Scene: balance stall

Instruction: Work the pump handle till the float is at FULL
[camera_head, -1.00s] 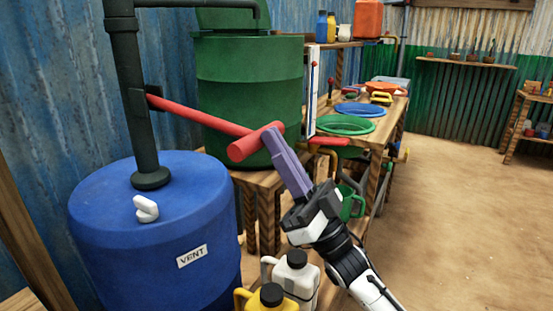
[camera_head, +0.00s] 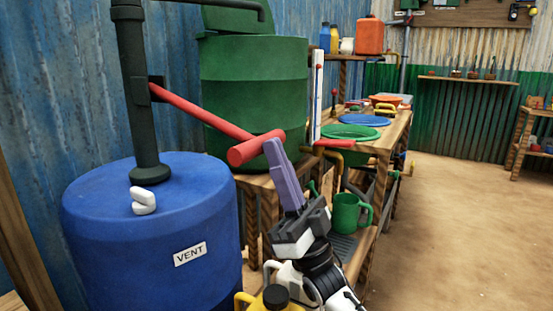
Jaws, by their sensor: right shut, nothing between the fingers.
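The red pump handle (camera_head: 205,115) runs from the dark green pump post (camera_head: 134,85) down to the right and ends in a thick red crossbar (camera_head: 255,148). My right gripper (camera_head: 274,146) is shut and empty, with its purple fingers upright at the crossbar's right end. They look very close to it; I cannot tell whether they touch. A white upright board (camera_head: 316,95) with small red marks stands behind, beside the green tank (camera_head: 254,85). I cannot read a FULL mark or make out the float. My left gripper is out of view.
The pump stands on a blue barrel (camera_head: 100,215) with a VENT label and a white knob (camera_head: 143,201). A yellow jug (camera_head: 262,303) and a green watering can (camera_head: 347,213) are near my right arm. A bench with basins stands behind; the right floor is clear.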

